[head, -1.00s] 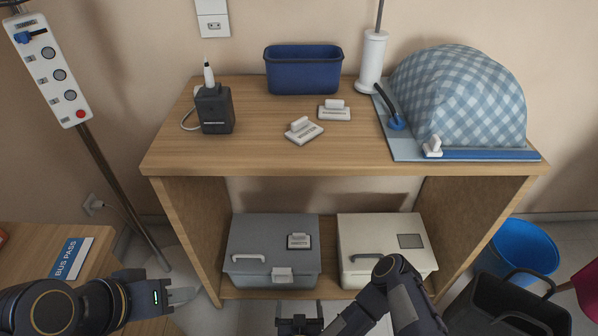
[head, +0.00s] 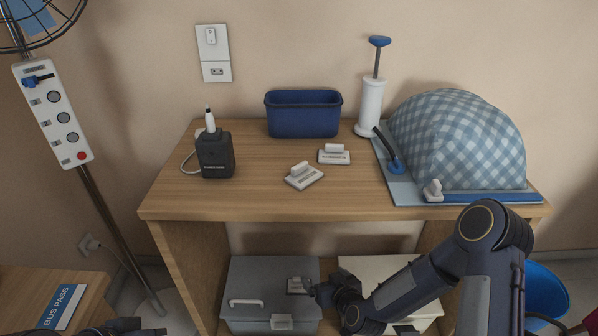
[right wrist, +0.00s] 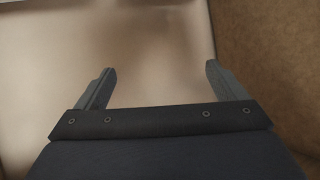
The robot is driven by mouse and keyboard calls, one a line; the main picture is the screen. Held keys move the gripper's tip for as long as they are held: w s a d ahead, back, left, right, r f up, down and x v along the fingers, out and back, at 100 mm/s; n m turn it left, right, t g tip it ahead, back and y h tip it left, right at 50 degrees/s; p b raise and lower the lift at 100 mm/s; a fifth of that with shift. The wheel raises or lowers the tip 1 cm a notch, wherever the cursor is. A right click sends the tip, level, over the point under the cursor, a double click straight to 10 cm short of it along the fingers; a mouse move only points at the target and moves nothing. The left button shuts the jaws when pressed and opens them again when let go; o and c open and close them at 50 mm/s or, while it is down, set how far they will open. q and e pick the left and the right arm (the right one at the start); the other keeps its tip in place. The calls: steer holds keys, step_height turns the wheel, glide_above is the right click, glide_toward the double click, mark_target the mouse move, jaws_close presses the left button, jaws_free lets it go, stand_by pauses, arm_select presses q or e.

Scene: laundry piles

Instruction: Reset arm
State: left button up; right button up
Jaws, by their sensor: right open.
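My right arm comes in from the lower right in the head view. Its gripper (head: 322,290) is in front of the lower shelf, over the gap between the grey box (head: 248,306) and the cream box (head: 385,268). In the right wrist view my right gripper (right wrist: 155,85) has its two fingers wide apart with nothing between them. Behind them is a blurred pale surface with a brown one at the right. Of my left arm only a dark part shows at the bottom left edge of the head view; its fingers are out of view.
The wooden shelf unit (head: 270,208) holds a blue bin (head: 304,116), a black device (head: 215,154), two white stamp-like blocks, a white pump (head: 370,105) and a checked cloth dome (head: 455,140). A blue bucket (head: 547,290) stands at right.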

steer(key=s+d+r+m+g, duration=0.1)
steer(key=s+d+r, duration=0.25)
steer(key=r, duration=0.25)
steer(key=s+d+r+g+h, duration=0.1)
steer(key=s+d+r, duration=0.1)
steer(key=d+r, duration=0.3)
steer(key=s+d+r+m+g, duration=0.1)
steer(key=s+d+r, duration=0.15)
steer(key=r, duration=0.45)
steer(key=s+d+r+m+g, duration=0.1)
steer(key=s+r+m, duration=0.15)
steer(key=s, duration=0.75)
steer(key=s+d+r+m+g, duration=0.15)
steer(key=s+r, duration=0.25)
steer(key=s, duration=0.6)
step_height(320, 180, up, 24)
steer(key=n+p, duration=0.1)
steer(key=p, duration=2.3)
steer(key=shift+s+f, duration=0.2)
